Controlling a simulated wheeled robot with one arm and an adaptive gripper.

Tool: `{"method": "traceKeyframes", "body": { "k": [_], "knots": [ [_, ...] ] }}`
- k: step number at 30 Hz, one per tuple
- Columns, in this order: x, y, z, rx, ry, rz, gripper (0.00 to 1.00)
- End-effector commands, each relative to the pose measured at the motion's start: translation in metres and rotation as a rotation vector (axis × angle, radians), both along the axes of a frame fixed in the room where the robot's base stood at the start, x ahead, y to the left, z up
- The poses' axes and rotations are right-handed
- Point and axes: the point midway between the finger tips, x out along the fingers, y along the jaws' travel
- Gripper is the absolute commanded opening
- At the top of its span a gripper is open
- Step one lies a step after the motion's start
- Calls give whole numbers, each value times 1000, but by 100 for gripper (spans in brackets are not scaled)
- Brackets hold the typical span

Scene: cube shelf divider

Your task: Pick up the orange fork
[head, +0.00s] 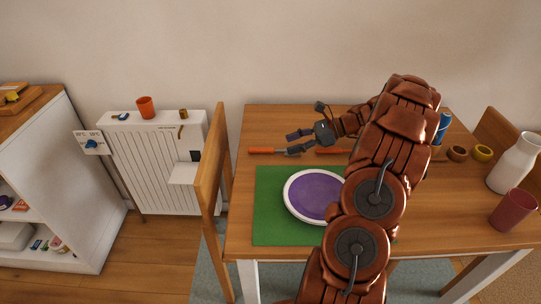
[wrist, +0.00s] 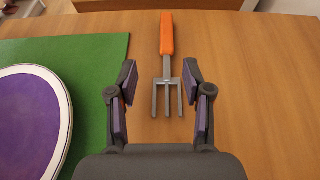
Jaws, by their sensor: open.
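The orange fork (wrist: 167,35) has an orange handle and grey tines and lies flat on the wooden table. In the wrist view its handle points away from me and its tines lie between my fingers. In the head view the fork (head: 268,151) is at the table's left back, beyond the green mat. My gripper (head: 294,142) is over its tine end. In the wrist view my gripper (wrist: 160,82) is open, with purple pads on both sides of the tines and gaps visible. How high the fingers are above the table is unclear.
A white-rimmed purple plate (head: 312,196) sits on the green mat (head: 268,228). Another orange-handled utensil (head: 332,151) is partly hidden by my arm. A chair (head: 211,185) stands at the table's left. A white jug (head: 516,163) and red cup (head: 512,211) stand at the right.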

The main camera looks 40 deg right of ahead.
Motion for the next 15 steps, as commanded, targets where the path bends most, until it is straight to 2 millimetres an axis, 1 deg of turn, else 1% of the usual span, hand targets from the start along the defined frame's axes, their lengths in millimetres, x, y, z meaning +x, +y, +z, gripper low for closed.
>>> {"method": "traceKeyframes", "body": {
  "k": [1,2,5,15],
  "knots": [
    [-1,-7,-4,8,0,-15,50],
    [-1,-9,-4,11,0,-21,50],
    [0,-10,-7,19,1,-31,50],
    [17,13,-16,22,2,-29,50]
  ]
}}
